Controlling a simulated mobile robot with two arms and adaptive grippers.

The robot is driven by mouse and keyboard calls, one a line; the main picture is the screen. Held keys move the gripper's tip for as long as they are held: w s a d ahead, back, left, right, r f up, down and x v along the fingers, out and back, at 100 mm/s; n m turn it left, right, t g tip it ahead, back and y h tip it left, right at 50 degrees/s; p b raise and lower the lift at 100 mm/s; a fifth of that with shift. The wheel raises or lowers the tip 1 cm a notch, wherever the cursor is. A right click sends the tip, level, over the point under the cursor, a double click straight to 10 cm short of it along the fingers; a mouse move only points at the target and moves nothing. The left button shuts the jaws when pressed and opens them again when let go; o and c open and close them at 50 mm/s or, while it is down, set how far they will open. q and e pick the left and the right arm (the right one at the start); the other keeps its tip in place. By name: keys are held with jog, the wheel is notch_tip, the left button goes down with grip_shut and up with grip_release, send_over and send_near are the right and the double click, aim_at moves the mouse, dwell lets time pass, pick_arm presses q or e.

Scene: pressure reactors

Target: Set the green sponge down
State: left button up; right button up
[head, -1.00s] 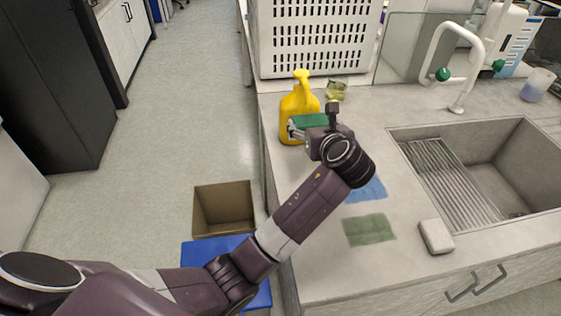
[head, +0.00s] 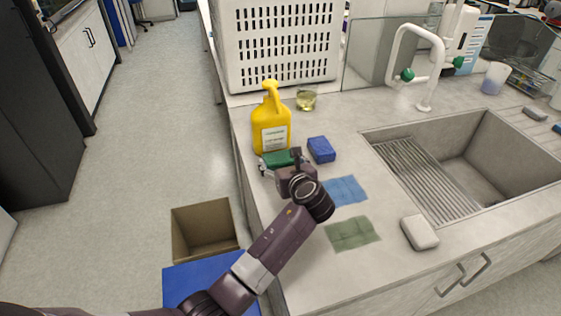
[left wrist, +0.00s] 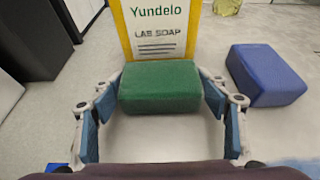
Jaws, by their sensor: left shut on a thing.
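The green sponge (head: 281,158) is between the fingers of my left gripper (head: 279,165), over the counter just in front of the yellow soap jug. In the left wrist view the sponge (left wrist: 160,88) spans the gap between both blue-padded fingers of the gripper (left wrist: 160,98), which is shut on it. The jug's label, "Yundelo Lab Soap" (left wrist: 158,30), stands right behind the sponge. I cannot tell whether the sponge touches the counter. My right gripper is not in view.
A blue sponge (head: 321,149) lies to the right of the gripper. A blue cloth (head: 345,191), a green cloth (head: 352,233) and a white block (head: 419,232) lie nearer the front. The sink (head: 478,160) is at right, a white crate (head: 282,48) behind. An open box (head: 204,229) stands left on the floor.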

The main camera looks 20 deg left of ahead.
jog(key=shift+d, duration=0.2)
pick_arm(q)
jog(key=o, duration=0.8)
jog(key=shift+c, duration=0.2)
jog(key=shift+o, duration=1.1)
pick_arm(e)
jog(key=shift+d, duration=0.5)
pick_arm(q)
jog(key=shift+r, duration=0.1)
jog(key=v, duration=1.1)
jog(key=shift+d, duration=0.15)
jog(key=shift+s+d+r, duration=0.2)
jog(key=shift+s, duration=0.2)
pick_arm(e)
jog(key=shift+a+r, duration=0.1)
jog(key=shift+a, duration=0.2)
